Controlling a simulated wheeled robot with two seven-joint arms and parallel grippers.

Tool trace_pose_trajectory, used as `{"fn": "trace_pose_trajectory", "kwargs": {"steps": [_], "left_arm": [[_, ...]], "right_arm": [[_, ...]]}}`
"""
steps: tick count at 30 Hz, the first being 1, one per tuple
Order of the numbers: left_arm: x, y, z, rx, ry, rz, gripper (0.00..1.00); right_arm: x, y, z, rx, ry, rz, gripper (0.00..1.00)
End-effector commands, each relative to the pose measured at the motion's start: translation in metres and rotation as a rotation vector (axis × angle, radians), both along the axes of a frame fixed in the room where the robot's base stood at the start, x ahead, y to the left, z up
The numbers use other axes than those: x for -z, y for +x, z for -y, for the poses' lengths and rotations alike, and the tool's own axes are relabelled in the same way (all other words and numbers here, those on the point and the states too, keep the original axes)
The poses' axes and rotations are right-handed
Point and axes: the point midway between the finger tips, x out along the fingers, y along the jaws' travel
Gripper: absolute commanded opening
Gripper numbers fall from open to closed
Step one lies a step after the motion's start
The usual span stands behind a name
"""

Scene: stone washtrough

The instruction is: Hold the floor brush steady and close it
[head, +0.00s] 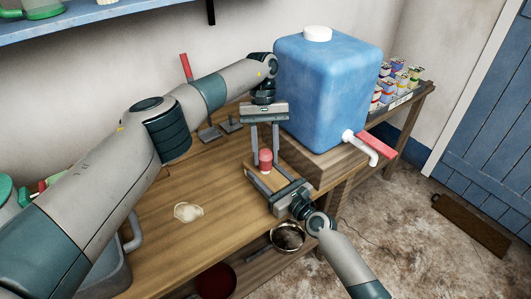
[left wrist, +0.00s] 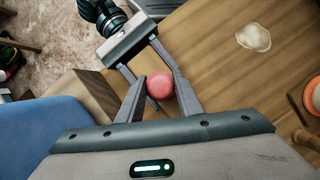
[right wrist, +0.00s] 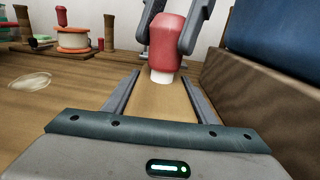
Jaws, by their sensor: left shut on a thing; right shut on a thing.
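A red rounded cap (head: 265,160) is held upright between the fingertips of my left gripper (head: 265,150), which comes down from above. It also shows in the left wrist view (left wrist: 160,86) and the right wrist view (right wrist: 166,48). A short white part (right wrist: 162,77) shows directly under the cap; whether the cap is fully seated on it I cannot tell. My right gripper (head: 268,174) lies low over the table, shut on a tan flat body (right wrist: 160,104), which I take for the floor brush. Its bristles are hidden.
A blue water container (head: 325,90) with a red-handled tap (head: 372,146) stands on a wooden block just right of the grippers. A pale round patch (head: 188,212) lies on the table (head: 165,240). The front middle of the table is clear.

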Motion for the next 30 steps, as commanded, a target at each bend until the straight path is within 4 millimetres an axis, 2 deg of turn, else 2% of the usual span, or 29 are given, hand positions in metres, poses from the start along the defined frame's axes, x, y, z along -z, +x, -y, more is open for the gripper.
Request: {"fn": "trace_pose_trajectory", "kwargs": {"steps": [6, 9, 19, 20, 21, 22, 30], "left_arm": [[-0.0003, 0.0004, -0.0003, 0.271, 0.004, 0.001, 0.11], [-0.0006, 0.0004, -0.0003, 0.34, 0.002, -0.001, 0.11], [-0.0006, 0.0006, -0.0013, 0.365, 0.0, -0.002, 0.11], [-0.0006, 0.0006, -0.0013, 0.365, 0.0, -0.002, 0.37], [-0.0005, 0.0006, -0.0013, 0.365, 0.0, -0.002, 0.47], [-0.0005, 0.0005, -0.0012, 0.365, 0.0, -0.002, 0.51], [-0.0005, 0.0003, -0.0005, 0.365, -0.001, -0.001, 0.51]], "right_arm": [[0.0003, -0.0001, 0.0002, 0.0, 0.0, 0.0, 0.0], [0.0004, -0.0001, 0.0002, 0.0, 0.0, 0.0, 0.0], [0.0003, -0.0002, 0.0001, 0.0, 0.0, 0.0, 0.0], [0.0004, -0.0002, 0.0002, 0.0, 0.0, 0.0, 0.0], [0.0004, -0.0002, 0.0002, 0.0, 0.0, 0.0, 0.0], [0.0004, -0.0002, 0.0002, 0.0, 0.0, 0.0, 0.0], [0.0004, -0.0002, 0.0001, 0.0, -0.001, -0.001, 0.0]]}}
